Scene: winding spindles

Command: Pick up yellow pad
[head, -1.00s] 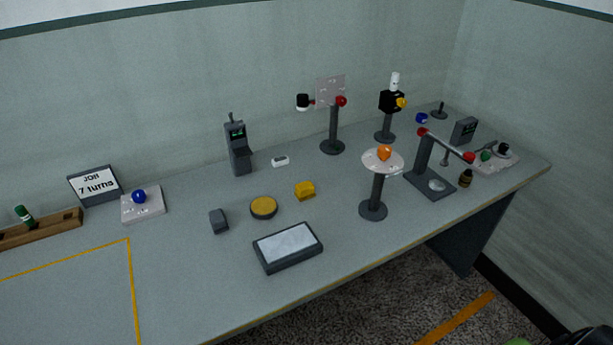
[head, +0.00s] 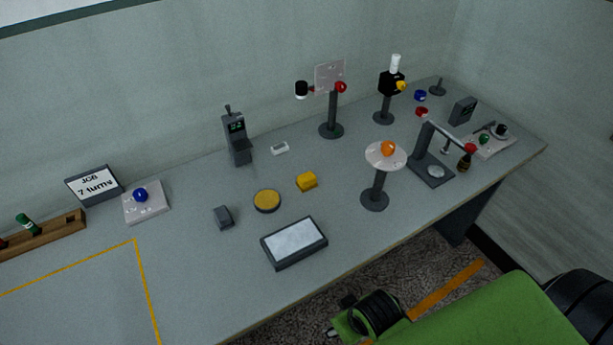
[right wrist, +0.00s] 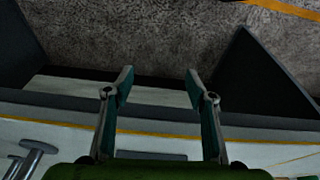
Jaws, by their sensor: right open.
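A round yellow pad (head: 267,200) with a dark rim lies flat on the grey table. A small yellow block (head: 307,181) sits just to its right and behind it. I cannot tell for certain which of them is the task's pad. My right arm comes in at the lower right of the head view, in front of the table edge. In the right wrist view my right gripper (right wrist: 159,84) is open and empty, with its fingers apart above the floor and table edge. Neither yellow thing shows there. My left gripper is not in view.
A dark tray with a pale top (head: 294,243) lies in front of the pad, and a small grey block (head: 224,217) to its left. A stand with a white disc and orange ball (head: 388,149) rises to the right. The back wall closes the far side.

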